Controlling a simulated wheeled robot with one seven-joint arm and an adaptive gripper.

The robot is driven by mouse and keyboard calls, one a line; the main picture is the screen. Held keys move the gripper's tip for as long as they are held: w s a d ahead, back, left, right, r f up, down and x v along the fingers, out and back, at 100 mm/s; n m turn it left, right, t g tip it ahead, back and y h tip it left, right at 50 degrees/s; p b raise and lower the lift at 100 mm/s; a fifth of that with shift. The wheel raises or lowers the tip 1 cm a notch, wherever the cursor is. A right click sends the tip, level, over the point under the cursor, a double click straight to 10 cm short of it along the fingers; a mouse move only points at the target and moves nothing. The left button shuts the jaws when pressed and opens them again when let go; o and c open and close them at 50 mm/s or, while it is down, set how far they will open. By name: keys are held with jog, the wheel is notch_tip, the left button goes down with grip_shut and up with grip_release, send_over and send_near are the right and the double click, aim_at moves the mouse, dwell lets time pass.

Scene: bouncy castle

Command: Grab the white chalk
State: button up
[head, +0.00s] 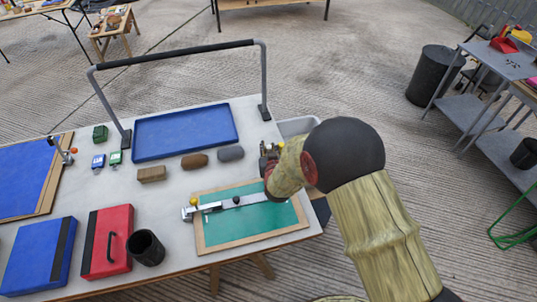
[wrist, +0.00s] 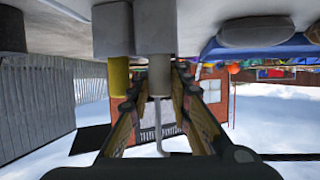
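My gripper (head: 268,158) is at the right end of the table, behind the green board, partly hidden by my own arm. In the wrist view, which is upside down, its two fingers (wrist: 160,75) stand apart. In the head view I cannot make out the chalk for certain.
The table holds a green board (head: 255,219) with a silver bar tool (head: 212,207), a blue tray (head: 185,131), a brown stone (head: 194,161), a grey stone (head: 230,153), a wooden block (head: 151,174), a red case (head: 96,246) and a black cup (head: 146,248). A handle frame (head: 175,53) rises behind.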

jog(key=c, duration=0.4)
